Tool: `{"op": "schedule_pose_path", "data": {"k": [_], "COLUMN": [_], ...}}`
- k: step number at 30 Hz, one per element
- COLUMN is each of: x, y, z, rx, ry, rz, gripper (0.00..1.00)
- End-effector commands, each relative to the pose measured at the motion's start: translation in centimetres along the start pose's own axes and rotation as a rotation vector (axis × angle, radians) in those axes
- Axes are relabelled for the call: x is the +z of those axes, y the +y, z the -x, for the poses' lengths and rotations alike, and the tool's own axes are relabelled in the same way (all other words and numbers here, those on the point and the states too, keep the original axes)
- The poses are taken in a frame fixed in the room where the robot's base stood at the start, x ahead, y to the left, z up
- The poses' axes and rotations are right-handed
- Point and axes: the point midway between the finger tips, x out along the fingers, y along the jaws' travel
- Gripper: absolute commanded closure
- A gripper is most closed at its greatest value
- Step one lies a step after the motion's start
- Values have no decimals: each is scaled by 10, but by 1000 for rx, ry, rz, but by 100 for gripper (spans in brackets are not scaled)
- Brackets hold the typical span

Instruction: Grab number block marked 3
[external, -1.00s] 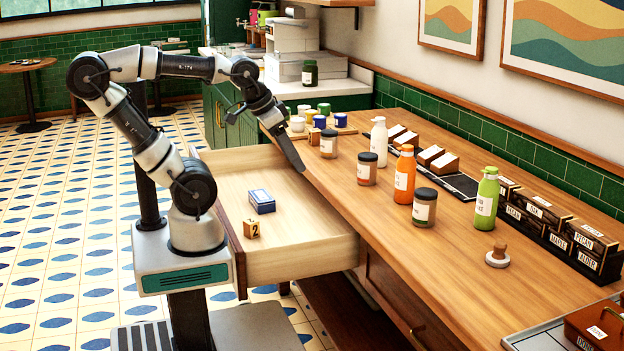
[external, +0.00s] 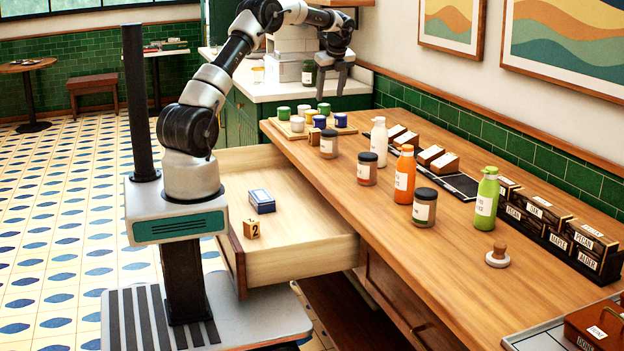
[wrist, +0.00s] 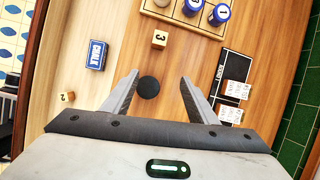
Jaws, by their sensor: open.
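The wooden block marked 3 (wrist: 160,39) sits on the wooden counter, beyond my fingertips in the wrist view. In the external view a small wooden cube (external: 314,136), whose number I cannot read there, stands beside the tray and a dark-lidded jar. My gripper (external: 331,90) is raised over the far end of the counter, fingers pointing down. A second block, marked 2 (external: 252,229), lies in the open drawer and also shows in the wrist view (wrist: 67,97).
The dark-lidded jar (external: 328,145) is close to the cube; its round lid (wrist: 148,87) appears between my fingers. A tray (wrist: 178,18) holds several cups. A blue chalk box (external: 262,201) lies in the open drawer (external: 300,248). Bottles and jars stand along the counter.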

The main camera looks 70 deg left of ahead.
Motion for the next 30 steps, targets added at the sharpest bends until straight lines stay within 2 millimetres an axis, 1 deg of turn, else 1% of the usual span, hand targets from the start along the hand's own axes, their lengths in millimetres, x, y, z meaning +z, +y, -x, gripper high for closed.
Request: {"op": "schedule_pose_path", "data": {"k": [1, 3, 6, 8, 11, 18, 21, 25, 30], "x": [13, 23, 29, 30, 29, 30, 29, 30, 30], "y": [0, 2, 3, 4, 5, 7, 7, 8, 8], "z": [-12, -25, -38, -45, -64, -116, -135, -151, -161], "rx": [17, 31, 41, 43, 44, 43, 42, 41, 40], "ry": [-1, -6, -7, -7, -6, -7, -6, -7, -8], "rz": [-32, -75, -103, -109, -110, -108, -108, -108, -107], "gripper": [47, 47, 47, 47, 47, 47, 47, 47, 47]}}
